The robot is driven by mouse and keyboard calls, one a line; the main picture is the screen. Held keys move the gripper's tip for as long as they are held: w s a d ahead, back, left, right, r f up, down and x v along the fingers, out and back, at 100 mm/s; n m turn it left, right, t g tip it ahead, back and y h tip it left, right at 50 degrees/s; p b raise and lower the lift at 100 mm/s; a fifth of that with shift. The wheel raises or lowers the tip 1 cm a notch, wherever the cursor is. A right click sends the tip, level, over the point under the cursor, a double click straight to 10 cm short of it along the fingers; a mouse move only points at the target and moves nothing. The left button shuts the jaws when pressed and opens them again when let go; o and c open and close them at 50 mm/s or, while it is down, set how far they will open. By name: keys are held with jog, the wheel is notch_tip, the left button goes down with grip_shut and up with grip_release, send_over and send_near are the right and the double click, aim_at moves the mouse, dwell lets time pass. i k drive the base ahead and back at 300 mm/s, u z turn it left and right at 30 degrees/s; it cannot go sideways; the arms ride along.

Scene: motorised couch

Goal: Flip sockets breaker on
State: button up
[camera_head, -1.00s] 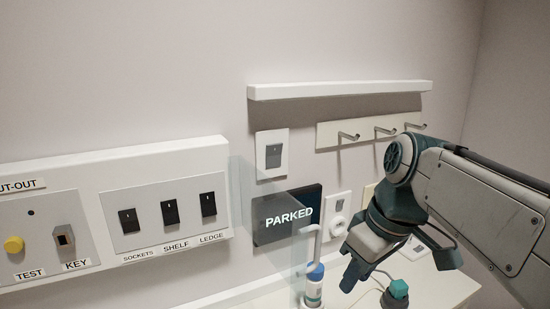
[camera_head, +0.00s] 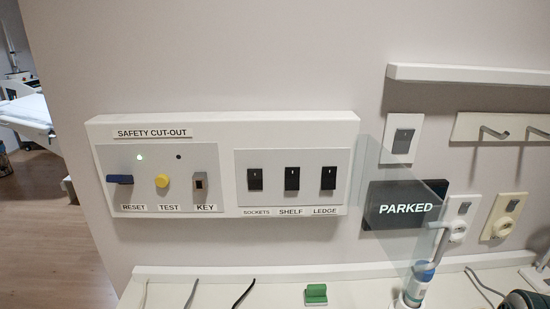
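The sockets breaker (camera_head: 255,179) is a black rocker switch above the SOCKETS label, leftmost of three on a grey plate (camera_head: 272,205) in the white wall panel. The shelf breaker (camera_head: 292,179) and ledge breaker (camera_head: 328,178) stand to its right. White marks show on the shelf and ledge rockers; the sockets mark is too faint to read its position. My gripper is not recognisable in this view. Nothing touches the breakers.
A PARKED display (camera_head: 405,206) is to the right. A green block (camera_head: 316,294) sits on the ledge below.

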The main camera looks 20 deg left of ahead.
aim_at(256, 176)
jog(key=u, duration=1.65)
jog(key=k, duration=0.5)
jog(key=z, duration=0.3)
jog(key=i, duration=0.5)
jog(key=u, duration=0.25)
